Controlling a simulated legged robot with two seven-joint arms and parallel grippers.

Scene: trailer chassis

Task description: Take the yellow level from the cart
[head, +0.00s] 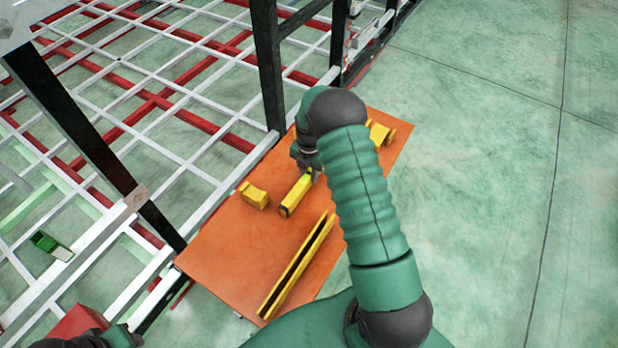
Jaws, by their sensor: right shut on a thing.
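The yellow level (295,197) is a short yellow bar with a dark near end, lying at a slant over the orange cart top (222,247). My right gripper (309,172) is shut on its far end, with the wrist and elbow hiding part of the jaws and the bar. I cannot tell whether the level still touches the cart top. Of my left arm only dark and green parts show at the bottom left edge; its gripper jaws are not visible.
On the cart lie a long yellow channel (298,268), a small yellow block (254,195) and yellow pieces (380,133) behind my arm. A white and red frame (180,85) with dark posts (268,70) borders the cart's left and back. The green floor (490,180) to the right is clear.

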